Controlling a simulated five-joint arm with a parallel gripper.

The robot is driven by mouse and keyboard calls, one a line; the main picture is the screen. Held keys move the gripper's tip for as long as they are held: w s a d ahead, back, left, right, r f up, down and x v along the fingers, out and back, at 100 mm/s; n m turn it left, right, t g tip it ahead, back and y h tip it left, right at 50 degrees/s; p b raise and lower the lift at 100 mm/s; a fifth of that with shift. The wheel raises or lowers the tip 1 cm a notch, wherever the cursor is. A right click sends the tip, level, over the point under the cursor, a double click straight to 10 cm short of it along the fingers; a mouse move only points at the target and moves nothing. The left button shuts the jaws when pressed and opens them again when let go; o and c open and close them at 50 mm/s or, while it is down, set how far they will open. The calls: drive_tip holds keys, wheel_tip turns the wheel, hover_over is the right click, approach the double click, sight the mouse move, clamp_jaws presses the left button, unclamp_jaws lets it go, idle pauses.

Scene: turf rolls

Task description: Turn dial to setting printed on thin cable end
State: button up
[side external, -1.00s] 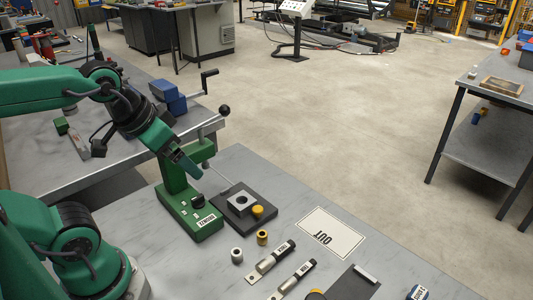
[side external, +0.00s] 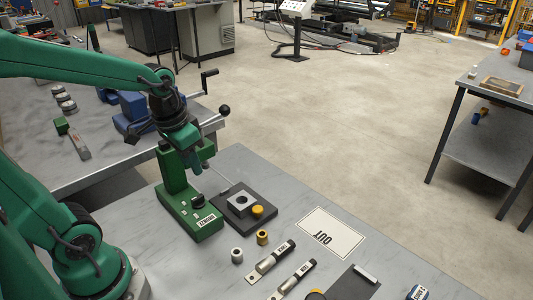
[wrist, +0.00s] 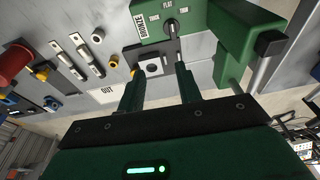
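The dial, a black knob (side external: 197,200), sits on the green base of the press (side external: 190,217). In the wrist view the knob (wrist: 171,27) shows between small white labels, one seeming to read FLAT. Two cable ends, one nearer the press (side external: 270,258) and one farther (side external: 291,279), lie flat on the bench. Each has a metal lug and a dark sleeve with a white printed label, too small to read surely. My gripper (side external: 196,167) points down above the dial, apart from it. In the wrist view my gripper (wrist: 157,78) has its fingers spread and empty.
A black plate with a metal block (side external: 242,203) and yellow knob (side external: 257,211) is right of the press. Small cylinders (side external: 237,255) stand nearby. The OUT card (side external: 330,234) lies on clear bench. The press column and lever (side external: 224,110) rise close behind my gripper.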

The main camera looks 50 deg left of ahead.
sight(197, 197)
drive_tip(key=shift+w+a+f+g, duration=0.35)
drive_tip(key=shift+a+f, duration=0.25)
drive_tip(key=shift+f, duration=0.4)
drive_tip(key=shift+w+a+f+g, duration=0.25)
drive_tip(key=shift+a+f+g, duration=0.25)
drive_tip(key=shift+f, duration=0.45)
drive_tip(key=shift+w+a+f+g, duration=0.35)
drive_tip(key=shift+a+f, duration=0.3)
drive_tip(key=shift+f, duration=0.35)
drive_tip(key=shift+f, duration=0.1)
drive_tip(key=shift+f, duration=3.8)
clamp_jaws()
